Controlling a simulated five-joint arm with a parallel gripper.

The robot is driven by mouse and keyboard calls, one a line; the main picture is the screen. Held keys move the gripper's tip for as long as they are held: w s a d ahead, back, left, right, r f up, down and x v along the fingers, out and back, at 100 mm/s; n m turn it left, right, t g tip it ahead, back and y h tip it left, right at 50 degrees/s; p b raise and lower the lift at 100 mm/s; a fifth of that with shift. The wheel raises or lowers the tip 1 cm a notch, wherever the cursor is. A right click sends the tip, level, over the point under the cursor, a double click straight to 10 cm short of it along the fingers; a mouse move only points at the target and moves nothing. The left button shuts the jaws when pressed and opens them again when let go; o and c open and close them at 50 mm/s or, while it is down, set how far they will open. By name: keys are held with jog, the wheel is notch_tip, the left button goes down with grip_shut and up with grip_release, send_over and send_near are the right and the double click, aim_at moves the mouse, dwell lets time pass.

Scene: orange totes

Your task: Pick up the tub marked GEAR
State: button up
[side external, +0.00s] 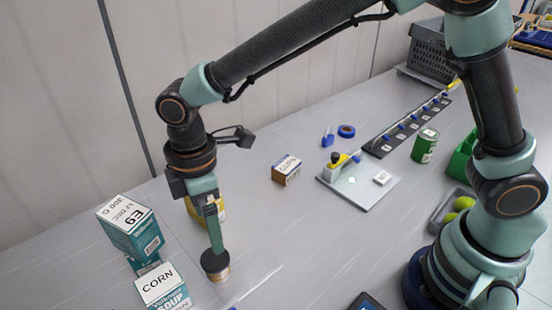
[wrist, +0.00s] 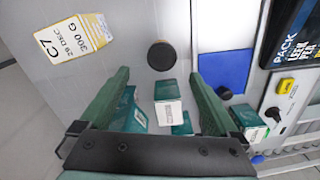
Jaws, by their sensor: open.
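No GEAR marking is readable in either view. A small round tub (side external: 216,275) with a dark lid stands at the lower end of my gripper (side external: 214,247) in the side view. A plain dark round top (wrist: 161,55) shows in the wrist view, probably the same tub, just beyond and between the fingertips. My gripper (wrist: 160,80) is open, with its fingers apart on either side of that line. I cannot tell whether a finger touches the tub. A yellow tub or box (side external: 218,207) is partly hidden behind my gripper.
A tall teal box marked E9 (side external: 130,232) and a box marked CORN (side external: 163,287) stand left of the gripper. Teal boxes (wrist: 168,103) show between the fingers in the wrist view. A small carton (side external: 286,170) and a grey plate (side external: 350,190) lie right, with bare table between.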

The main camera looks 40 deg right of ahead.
aim_at(214, 259)
notch_tip(214, 259, down, 6)
jog(key=shift+r, duration=0.1)
jog(key=shift+s+a+f, duration=0.1)
jog(key=shift+a+f, duration=0.05)
jog(key=shift+f, duration=1.2)
jog(key=shift+s+a+f, duration=0.1)
jog(key=shift+a+f, duration=0.05)
jog(key=shift+f, duration=1.2)
jog(key=c, duration=1.4)
jog(key=shift+r, duration=0.1)
